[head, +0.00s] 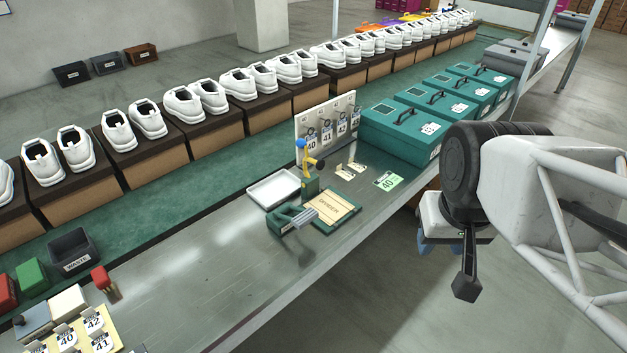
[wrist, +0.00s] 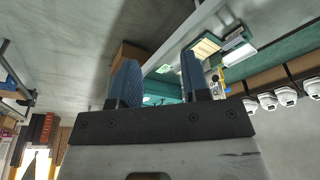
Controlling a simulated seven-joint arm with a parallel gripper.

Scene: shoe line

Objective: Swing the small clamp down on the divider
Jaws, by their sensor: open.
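The small clamp (head: 309,172) has a green base, a yellow arm and a blue knob. Its arm stands up, with a black-tipped part sticking out to the right. The tan divider (head: 342,203), marked DIVIDER, lies flat in a green-edged holder just in front of the clamp; it also shows in the wrist view (wrist: 204,48). A green block with a grey plate (head: 290,219) stands at the divider's left. My gripper (head: 455,262) is open and empty, well right of the clamp and out past the bench's front edge. The wrist view shows its two blue fingers apart (wrist: 157,80).
A white tray (head: 273,188) lies left of the clamp. A pegboard with numbered tags (head: 328,128) stands behind it. Teal boxes (head: 398,135) line the bench to the right, nearest my arm. A green 40 card (head: 388,181) lies between.

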